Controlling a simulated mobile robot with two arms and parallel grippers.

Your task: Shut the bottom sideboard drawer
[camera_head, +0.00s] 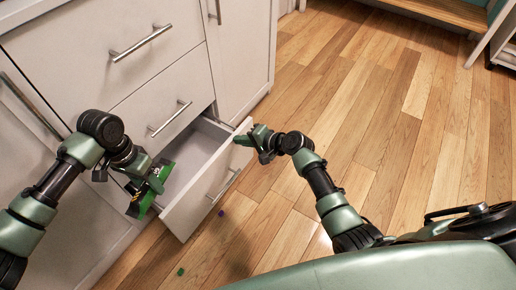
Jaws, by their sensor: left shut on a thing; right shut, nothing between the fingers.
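The bottom drawer (205,193) of the white sideboard (110,60) stands pulled out, with its pale inside showing. Its bar handle (224,187) is on the front panel. My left gripper (150,188) is at the left side of the open drawer, shut on a bright green item (163,170) with dark parts, which is partly hidden by the fingers. My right gripper (245,139) is shut and empty at the far top corner of the drawer front. I cannot tell whether it touches the panel.
The drawers above, with handles (170,118) and (141,42), are shut. A small purple thing (221,212) and a small green thing (181,271) lie on the wooden floor (390,130). A wooden shelf (440,12) stands far right. The floor between is clear.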

